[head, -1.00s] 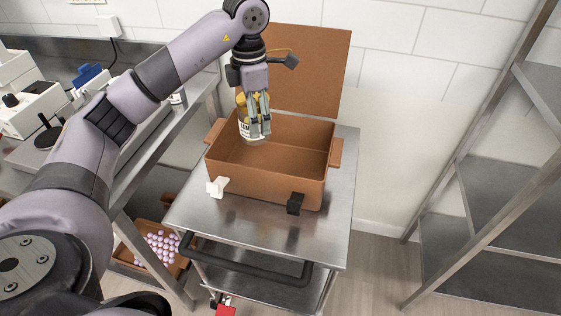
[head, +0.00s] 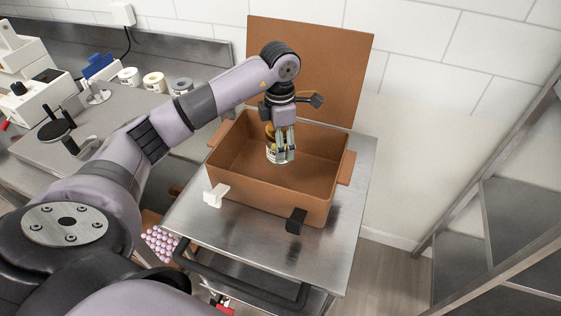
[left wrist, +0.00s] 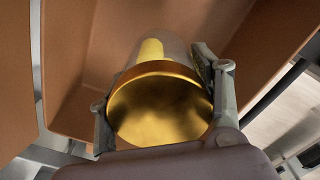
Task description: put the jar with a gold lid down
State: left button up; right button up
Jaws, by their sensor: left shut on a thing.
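The jar with a gold lid is upright in my left gripper (head: 284,158); its pale label (head: 273,154) shows beside the fingers in the head view. In the left wrist view its gold lid (left wrist: 160,107) faces the camera, with a finger on each side. The gripper is shut on the jar and points down inside the open brown box (head: 262,190). The jar is below the level of the box's rim. Whether its base touches the box floor cannot be told. My right gripper is not in view.
The box stands on a steel cart (head: 345,215), its brown lid (head: 318,65) raised at the back. Several jars (head: 153,83) stand on the left counter. A steel rack (head: 500,210) is at right.

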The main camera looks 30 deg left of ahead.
pick_arm(q)
notch_tip(320, 180, down, 4)
notch_tip(320, 180, down, 4)
jog(key=shift+p, duration=0.4)
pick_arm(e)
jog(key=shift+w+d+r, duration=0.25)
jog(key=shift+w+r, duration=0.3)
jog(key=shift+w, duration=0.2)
pick_arm(q)
jog(key=o, duration=1.3)
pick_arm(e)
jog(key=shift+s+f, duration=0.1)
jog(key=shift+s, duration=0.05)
